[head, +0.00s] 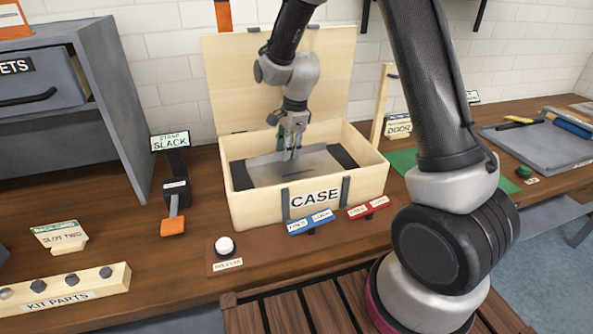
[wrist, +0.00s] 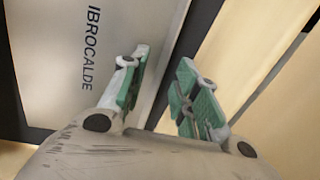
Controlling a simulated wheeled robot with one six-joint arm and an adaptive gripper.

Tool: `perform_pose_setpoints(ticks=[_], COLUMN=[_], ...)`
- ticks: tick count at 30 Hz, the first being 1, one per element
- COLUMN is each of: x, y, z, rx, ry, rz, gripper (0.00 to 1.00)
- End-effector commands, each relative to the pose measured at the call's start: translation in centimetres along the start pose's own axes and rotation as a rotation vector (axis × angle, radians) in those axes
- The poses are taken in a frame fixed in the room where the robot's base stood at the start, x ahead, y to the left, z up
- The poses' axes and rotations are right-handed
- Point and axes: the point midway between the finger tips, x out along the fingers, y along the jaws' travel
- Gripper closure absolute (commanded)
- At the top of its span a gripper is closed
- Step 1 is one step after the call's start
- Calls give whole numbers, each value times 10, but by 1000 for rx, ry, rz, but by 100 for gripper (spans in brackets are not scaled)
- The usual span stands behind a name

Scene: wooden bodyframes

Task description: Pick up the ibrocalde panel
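The ibrocalde panel (head: 262,174) is a flat grey plate lying in the open wooden case (head: 262,211). In the wrist view the panel (wrist: 60,50) fills the left side, with its printed name readable. My gripper (head: 291,153) is down inside the case, over the panel toward its back edge. In the wrist view my gripper (wrist: 158,92) has its green-padded fingers apart, with a gap between them. The left finger overlaps the panel and the right one is past its edge, over the dark strip. Whether the fingers touch the panel cannot be told.
The case lid (head: 335,70) stands open behind my arm. Blue (head: 310,221) and red (head: 367,207) labelled pieces lie before the case, near a white button (head: 225,246). A strap holder (head: 174,190) stands left. A grey tray (head: 545,150) lies far right.

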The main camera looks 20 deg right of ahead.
Motion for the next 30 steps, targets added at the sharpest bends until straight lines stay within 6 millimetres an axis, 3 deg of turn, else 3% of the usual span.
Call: perform_pose_setpoints(ticks=[1,5,22,26,30], x=[0,0,-7,-25,-58], y=[0,0,4,3,-1], z=[0,0,2,4,7], rx=[0,0,-1,0,-1], ry=[0,0,0,-1,-1], rz=[0,0,-1,-5,-6], gripper=[77,100,100,100,100])
